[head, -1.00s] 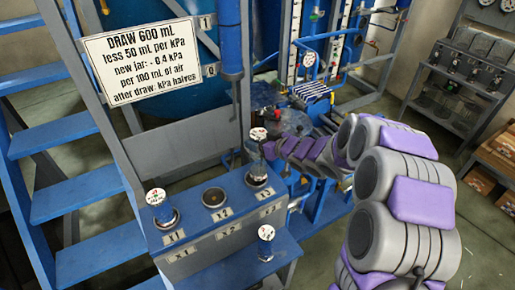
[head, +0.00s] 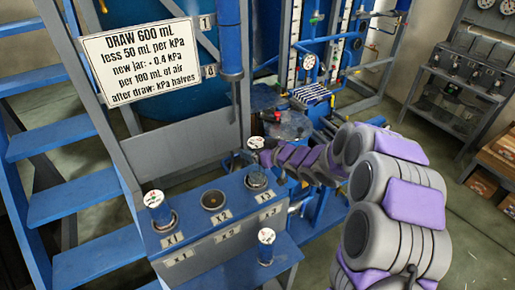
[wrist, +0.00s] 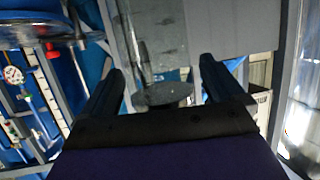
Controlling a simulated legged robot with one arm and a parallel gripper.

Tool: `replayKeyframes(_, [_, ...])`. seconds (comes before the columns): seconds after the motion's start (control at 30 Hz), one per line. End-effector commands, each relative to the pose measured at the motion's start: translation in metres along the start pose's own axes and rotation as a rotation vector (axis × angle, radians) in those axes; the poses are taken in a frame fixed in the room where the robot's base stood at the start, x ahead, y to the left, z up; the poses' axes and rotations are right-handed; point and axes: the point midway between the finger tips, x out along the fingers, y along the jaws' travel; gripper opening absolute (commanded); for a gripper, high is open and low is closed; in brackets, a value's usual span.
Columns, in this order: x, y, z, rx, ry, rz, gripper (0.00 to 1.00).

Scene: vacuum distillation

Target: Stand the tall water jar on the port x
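The sloping blue console (head: 190,245) has three ports labelled X1, X2 and X3. Port X2 (head: 213,199) looks empty and dark. Port X3 (head: 257,181) shows a grey ring with no dial above it. A second dial-topped jar (head: 266,246) stands on the lower front ledge. A third dial (head: 256,143) shows at the end of my arm, behind X3; its body is mostly hidden. In the wrist view my gripper (wrist: 165,75) has its fingers apart, with a grey disc (wrist: 165,94) between them, seemingly untouched. I cannot tell which jar is the tall one.
Blue stairs (head: 60,200) rise at the left. A written sign (head: 140,60) hangs above the console. Blue pipework and gauges (head: 310,65) stand behind my arm. A grey rack (head: 470,80) is at the right, with open floor (head: 440,170) before it.

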Motion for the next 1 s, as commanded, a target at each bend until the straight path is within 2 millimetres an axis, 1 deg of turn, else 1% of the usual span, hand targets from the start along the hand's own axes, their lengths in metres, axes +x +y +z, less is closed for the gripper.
replayKeyframes(0.27, [0.000, 0.000, 0.000, 0.000, 0.000, 0.000, 1.00])
replayKeyframes(0.37, [-0.005, 0.001, -0.001, 0.001, 0.000, 0.000, 1.00])
replayKeyframes(0.47, [-0.018, 0.002, -0.002, 0.002, 0.003, 0.002, 1.00])
replayKeyframes(0.8, [-0.084, 0.002, -0.003, 0.001, 0.001, 0.004, 1.00])
replayKeyframes(0.9, [-0.099, 0.001, -0.002, 0.000, 0.000, 0.001, 1.00])
replayKeyframes(1.0, [-0.110, 0.002, -0.001, 0.000, -0.001, 0.002, 1.00])
